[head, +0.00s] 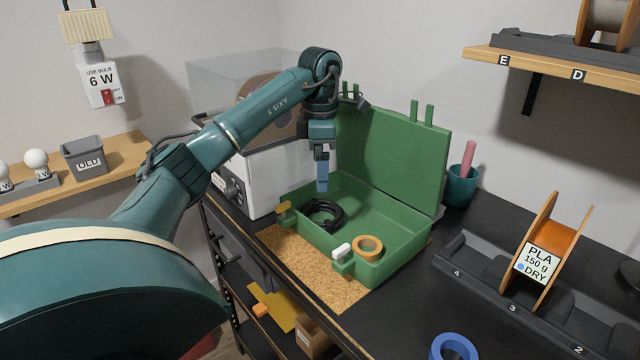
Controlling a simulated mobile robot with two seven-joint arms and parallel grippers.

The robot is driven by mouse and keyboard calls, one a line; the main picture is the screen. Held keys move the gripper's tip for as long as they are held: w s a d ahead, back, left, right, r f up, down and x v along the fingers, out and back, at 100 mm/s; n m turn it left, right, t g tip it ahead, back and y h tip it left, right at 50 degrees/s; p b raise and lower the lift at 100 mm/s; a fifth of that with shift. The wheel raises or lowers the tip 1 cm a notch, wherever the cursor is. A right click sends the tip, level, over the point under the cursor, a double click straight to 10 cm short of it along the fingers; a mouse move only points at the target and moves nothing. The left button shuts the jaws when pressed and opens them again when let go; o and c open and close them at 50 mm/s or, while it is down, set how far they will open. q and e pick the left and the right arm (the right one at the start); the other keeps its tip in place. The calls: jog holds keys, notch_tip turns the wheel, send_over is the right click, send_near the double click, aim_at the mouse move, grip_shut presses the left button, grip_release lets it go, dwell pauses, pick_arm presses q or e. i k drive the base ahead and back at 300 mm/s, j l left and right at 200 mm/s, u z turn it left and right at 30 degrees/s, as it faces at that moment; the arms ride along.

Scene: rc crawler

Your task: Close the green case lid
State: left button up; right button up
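The green case (385,225) sits on the black bench with its front over a cork mat. Its lid (400,150) stands open, nearly upright, at the back. A black coiled cable (323,213) and an orange ring (367,247) lie in the case's tray. My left gripper (322,187) points down over the left part of the case, in front of the lid's left side; whether it touches the case is unclear. Its fingers overlap in this view, so their opening is hidden. My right gripper is not in view.
A white machine (262,175) stands close to the case's left side. A teal cup (461,186) with a pink stick stands right of the lid. A numbered rack (475,258) holds an orange spool (547,235). A blue ring (453,347) lies in front.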

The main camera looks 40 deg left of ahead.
aim_at(405, 157)
jog(key=k, duration=1)
